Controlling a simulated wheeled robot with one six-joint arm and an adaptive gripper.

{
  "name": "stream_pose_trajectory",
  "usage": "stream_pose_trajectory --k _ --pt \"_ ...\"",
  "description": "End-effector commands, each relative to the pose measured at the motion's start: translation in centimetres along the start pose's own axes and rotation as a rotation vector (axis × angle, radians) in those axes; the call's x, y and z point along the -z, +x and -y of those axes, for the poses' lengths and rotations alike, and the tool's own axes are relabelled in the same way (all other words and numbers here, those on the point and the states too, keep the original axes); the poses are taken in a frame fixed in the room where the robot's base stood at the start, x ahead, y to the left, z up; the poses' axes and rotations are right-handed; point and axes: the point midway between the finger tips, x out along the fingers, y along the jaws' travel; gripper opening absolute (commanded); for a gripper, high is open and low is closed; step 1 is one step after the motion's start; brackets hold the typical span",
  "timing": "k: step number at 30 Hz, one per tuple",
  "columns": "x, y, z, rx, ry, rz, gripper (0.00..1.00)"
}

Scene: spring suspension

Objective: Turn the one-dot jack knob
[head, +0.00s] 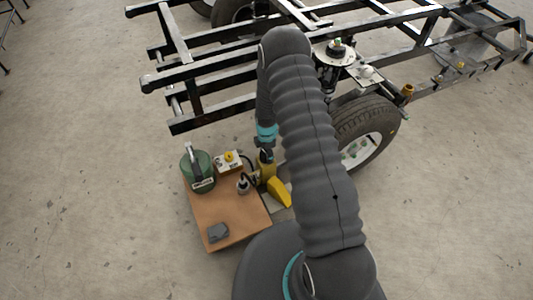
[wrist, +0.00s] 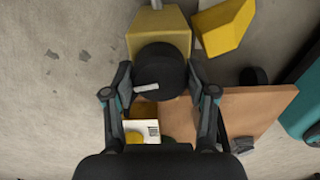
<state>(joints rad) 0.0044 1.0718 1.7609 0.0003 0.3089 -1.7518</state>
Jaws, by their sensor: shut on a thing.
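In the wrist view a round black knob (wrist: 160,82) with a pale stripe on its top sits between the two fingers of my gripper (wrist: 161,74). The fingers touch it on its left and right sides, and my gripper is shut on it. The knob is on a yellow jack body (wrist: 158,35); a pale rod runs from its far side. No dot can be made out on the knob. In the head view my gripper (head: 266,153) is at the yellow jack (head: 267,171), beside the right edge of the board; my arm hides part of this area.
A yellow wedge (head: 279,191) lies beside the jack. The wooden board (head: 230,212) holds a green canister (head: 199,180), a box with a yellow knob (head: 229,162), a small metal piece (head: 243,185) and a grey block (head: 218,231). A wheel (head: 362,135) and chassis frame (head: 205,75) stand close by.

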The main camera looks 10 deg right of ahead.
Motion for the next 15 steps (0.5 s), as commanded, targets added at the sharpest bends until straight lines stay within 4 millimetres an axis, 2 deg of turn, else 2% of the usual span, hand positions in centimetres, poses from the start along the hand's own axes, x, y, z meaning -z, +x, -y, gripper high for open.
stream_pose_trajectory --k 8,15 --pt "0.0 0.14 -0.01 -0.001 0.043 0.0 0.22" --pt "0.01 0.3 0.05 0.0 0.185 0.0 0.22"
